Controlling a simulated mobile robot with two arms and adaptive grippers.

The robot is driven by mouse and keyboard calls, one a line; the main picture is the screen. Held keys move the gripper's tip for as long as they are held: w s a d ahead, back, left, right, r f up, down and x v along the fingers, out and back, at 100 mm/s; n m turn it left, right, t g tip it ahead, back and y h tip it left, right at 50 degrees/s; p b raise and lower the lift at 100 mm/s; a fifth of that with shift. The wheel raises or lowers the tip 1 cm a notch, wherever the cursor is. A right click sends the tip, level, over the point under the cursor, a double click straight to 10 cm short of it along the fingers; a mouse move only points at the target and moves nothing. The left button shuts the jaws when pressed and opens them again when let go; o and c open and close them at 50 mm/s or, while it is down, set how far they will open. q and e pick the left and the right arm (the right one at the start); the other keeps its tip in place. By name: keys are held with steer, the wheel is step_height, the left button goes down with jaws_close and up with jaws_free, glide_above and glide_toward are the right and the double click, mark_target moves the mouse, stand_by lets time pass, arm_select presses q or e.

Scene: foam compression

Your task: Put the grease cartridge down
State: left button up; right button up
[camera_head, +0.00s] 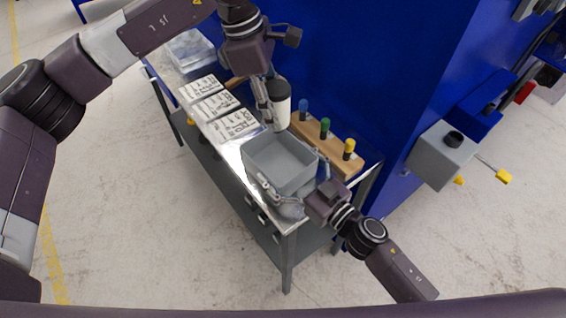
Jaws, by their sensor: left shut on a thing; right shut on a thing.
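The grease cartridge (281,112) is a white cylinder with a dark upper end. My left gripper (266,108) is shut on it from the left and holds it roughly upright, just behind the far edge of the grey bin (277,162). Whether its lower end touches anything is hard to tell. My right gripper (297,180) is at the near right side of the bin, its fingers at the bin's walls. It is shut on the bin, as far as I can see. The bin looks empty and sits at the right part of the bench (235,159).
Several white labelled cards (215,107) lie left of the bin. A wooden block (326,148) with blue, green and yellow-topped pegs stands at the back right. A clear container (190,48) is at the far left end. A blue wall (370,70) rises behind the bench.

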arm_select(q)
glide_above(277, 169)
steer(key=shift+n, duration=0.3)
step_height(277, 169, down, 15)
steer(key=shift+w+r, duration=0.1)
steer(key=shift+w, duration=0.05)
steer(key=shift+f, duration=0.2)
steer(key=o, duration=1.4)
steer(key=v, duration=1.2)
steer(key=shift+r, duration=0.2)
steer(key=shift+a, duration=0.1)
arm_select(e)
steer(key=o, duration=1)
